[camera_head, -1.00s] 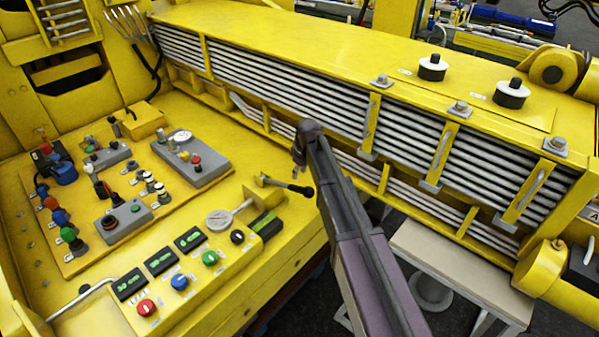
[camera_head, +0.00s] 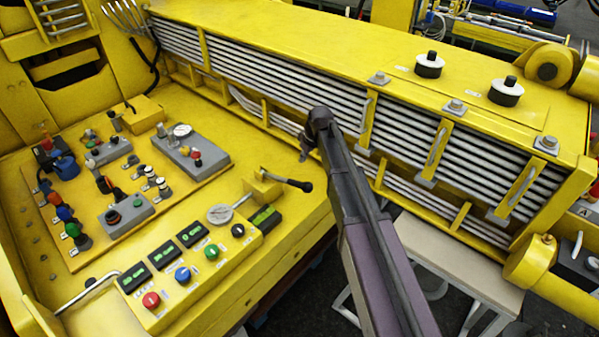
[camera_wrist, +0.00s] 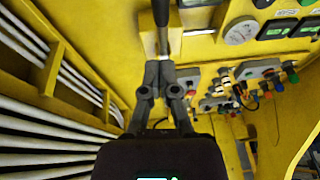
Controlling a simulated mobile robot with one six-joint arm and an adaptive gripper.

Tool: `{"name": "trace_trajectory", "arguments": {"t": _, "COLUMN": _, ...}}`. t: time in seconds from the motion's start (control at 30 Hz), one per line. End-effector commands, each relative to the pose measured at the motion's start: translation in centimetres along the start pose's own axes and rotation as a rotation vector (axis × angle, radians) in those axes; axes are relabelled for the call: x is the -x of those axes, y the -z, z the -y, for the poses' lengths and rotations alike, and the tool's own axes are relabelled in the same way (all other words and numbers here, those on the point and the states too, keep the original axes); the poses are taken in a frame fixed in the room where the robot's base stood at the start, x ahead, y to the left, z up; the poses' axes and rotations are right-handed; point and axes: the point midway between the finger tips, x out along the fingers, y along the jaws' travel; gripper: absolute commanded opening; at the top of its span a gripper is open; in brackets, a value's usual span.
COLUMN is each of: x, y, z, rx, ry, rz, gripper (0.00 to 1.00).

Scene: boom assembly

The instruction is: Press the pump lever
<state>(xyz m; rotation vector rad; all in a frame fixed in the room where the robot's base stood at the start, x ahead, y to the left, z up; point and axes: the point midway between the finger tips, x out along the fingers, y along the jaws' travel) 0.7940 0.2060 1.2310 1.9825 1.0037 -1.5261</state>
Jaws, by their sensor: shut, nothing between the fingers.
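The pump lever (camera_head: 288,182) has a black handle that sticks out to the right from a yellow block at the right edge of the control bench. In the wrist view the dark lever handle (camera_wrist: 161,14) points down the picture from the top, straight ahead of my fingers. My gripper (camera_wrist: 163,68) is shut and empty there, with its fingertips close to the handle's end. I cannot tell whether they touch. In the head view my gripper (camera_head: 304,154) is small and dark, above and beyond the handle's end, and partly hidden by my arm.
A control panel (camera_head: 190,270) with coloured buttons and small displays, and a round gauge (camera_head: 221,213), lie left of the lever. A long yellow boom (camera_head: 330,45) with grey pipes (camera_head: 290,85) runs behind my arm. A pale table (camera_head: 455,262) stands at the lower right.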

Motion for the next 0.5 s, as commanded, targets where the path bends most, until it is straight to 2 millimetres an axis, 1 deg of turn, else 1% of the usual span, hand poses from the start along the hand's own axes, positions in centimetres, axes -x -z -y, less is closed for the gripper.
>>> {"name": "trace_trajectory", "arguments": {"t": 0.03, "x": 1.2, "y": -0.1, "z": -0.3, "rx": -0.015, "ry": 0.015, "rz": -0.024, "gripper": 0.00}}
{"name": "trace_trajectory", "arguments": {"t": 0.2, "x": 3.1, "y": -0.4, "z": -1.0, "rx": -0.051, "ry": 0.060, "rz": -0.098, "gripper": 0.00}}
{"name": "trace_trajectory", "arguments": {"t": 0.33, "x": 3.8, "y": -0.6, "z": -1.4, "rx": -0.066, "ry": 0.078, "rz": -0.129, "gripper": 0.00}}
{"name": "trace_trajectory", "arguments": {"t": 0.5, "x": 3.8, "y": -0.5, "z": -1.4, "rx": -0.069, "ry": 0.083, "rz": -0.137, "gripper": 0.00}}
